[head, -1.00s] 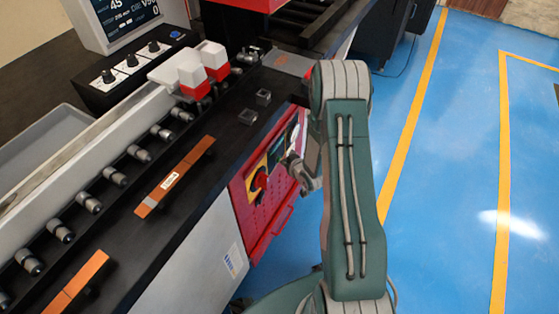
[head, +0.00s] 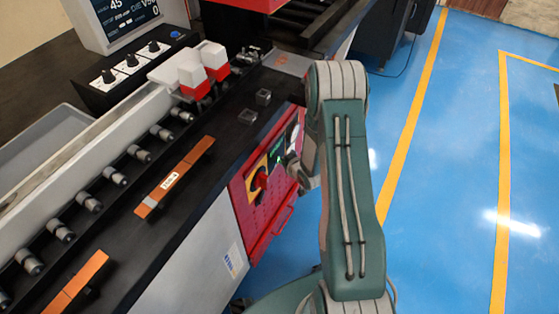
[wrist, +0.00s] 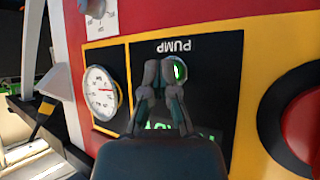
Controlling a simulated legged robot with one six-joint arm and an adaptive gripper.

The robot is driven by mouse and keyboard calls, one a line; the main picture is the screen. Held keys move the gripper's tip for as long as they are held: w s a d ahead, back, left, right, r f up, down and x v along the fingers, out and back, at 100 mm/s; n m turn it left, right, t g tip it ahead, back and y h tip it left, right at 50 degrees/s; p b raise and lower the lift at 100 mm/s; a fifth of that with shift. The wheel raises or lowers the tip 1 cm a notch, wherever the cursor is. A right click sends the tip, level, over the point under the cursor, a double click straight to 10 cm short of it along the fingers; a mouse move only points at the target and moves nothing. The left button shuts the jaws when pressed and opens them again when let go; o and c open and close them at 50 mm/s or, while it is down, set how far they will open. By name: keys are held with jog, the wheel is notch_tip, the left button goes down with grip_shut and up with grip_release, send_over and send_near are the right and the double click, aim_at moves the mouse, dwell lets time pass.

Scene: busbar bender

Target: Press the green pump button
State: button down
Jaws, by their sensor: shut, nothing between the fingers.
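The green pump button (wrist: 180,70) glows on a black panel (wrist: 215,60) below the upside-down word PUMP in the wrist view. My gripper (wrist: 163,73) is shut and empty. Its fingertips lie over the left side of the button in the picture and hide part of it. I cannot tell whether they touch it. In the head view my gripper (head: 295,164) is in front of the red machine front (head: 262,215), where the button cannot be made out.
A pressure gauge (wrist: 101,92) is left of the button. A red emergency stop (wrist: 304,124) on yellow is to the right; it also shows in the head view (head: 261,179). A copper bar (head: 176,177) lies on the black bench. Blue floor to the right is open.

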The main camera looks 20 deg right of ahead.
jog(key=shift+s+d, duration=0.5)
jog(key=shift+s, duration=0.2)
jog(key=shift+d, duration=0.1)
jog(key=s+d, duration=0.1)
jog(key=s, duration=0.1)
jog(key=s+d, duration=0.2)
dwell(0.4)
dwell(0.6)
